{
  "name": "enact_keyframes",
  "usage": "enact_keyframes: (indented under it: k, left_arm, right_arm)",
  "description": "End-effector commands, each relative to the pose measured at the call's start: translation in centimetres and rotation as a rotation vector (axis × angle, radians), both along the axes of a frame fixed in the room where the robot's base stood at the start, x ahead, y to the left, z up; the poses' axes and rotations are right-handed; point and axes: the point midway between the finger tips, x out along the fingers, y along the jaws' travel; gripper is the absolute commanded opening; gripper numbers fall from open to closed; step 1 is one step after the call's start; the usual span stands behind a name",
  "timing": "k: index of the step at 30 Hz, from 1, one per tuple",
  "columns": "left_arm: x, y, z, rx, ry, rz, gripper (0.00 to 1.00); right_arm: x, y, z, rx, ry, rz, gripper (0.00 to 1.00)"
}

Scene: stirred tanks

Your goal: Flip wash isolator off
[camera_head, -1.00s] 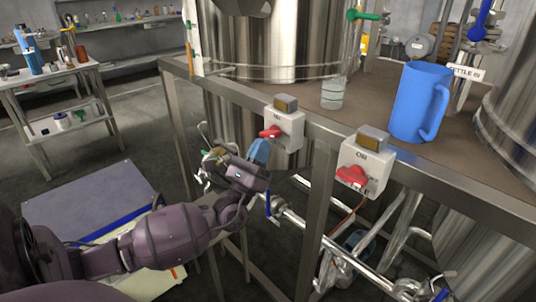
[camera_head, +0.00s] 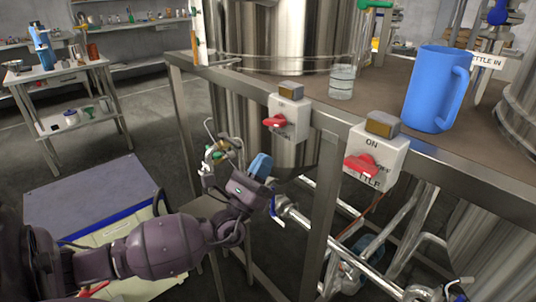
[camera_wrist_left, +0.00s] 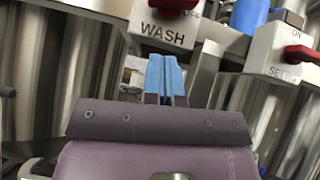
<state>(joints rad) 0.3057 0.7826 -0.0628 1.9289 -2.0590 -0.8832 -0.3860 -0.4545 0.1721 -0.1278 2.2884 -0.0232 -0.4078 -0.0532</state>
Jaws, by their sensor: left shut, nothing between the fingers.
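The wash isolator is a pale box (camera_head: 293,119) with a red handle (camera_head: 274,121), on the front rail of the tank frame. In the left wrist view the box (camera_wrist_left: 150,31) reads WASH, with part of its red handle (camera_wrist_left: 178,4) at the top edge and a partly hidden OFF mark beside it. My left gripper (camera_head: 260,166) has blue fingers, shut and empty, below and left of the box and apart from it. In the left wrist view its fingers (camera_wrist_left: 163,75) point up at the box's underside. My right gripper is not in view.
A similar box (camera_head: 376,150) with a red handle, marked ON and SETTLE, is to the right on the rail. A blue jug (camera_head: 432,90) and a glass beaker (camera_head: 341,82) stand on the deck above. Pipes (camera_head: 330,235) run below the rail, right of my gripper.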

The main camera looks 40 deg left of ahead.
Motion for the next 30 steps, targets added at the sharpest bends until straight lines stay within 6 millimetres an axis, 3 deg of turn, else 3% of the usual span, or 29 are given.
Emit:
enact_keyframes:
  k: [13, 30]
  left_arm:
    - [-5.1, -0.9, -4.5, 0.000, -0.004, -0.001, 0.00]
    - [-5.8, -1.0, -5.1, 0.000, -0.006, -0.001, 0.00]
  right_arm:
    - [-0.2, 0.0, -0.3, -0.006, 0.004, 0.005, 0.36]
    - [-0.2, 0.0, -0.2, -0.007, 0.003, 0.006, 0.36]
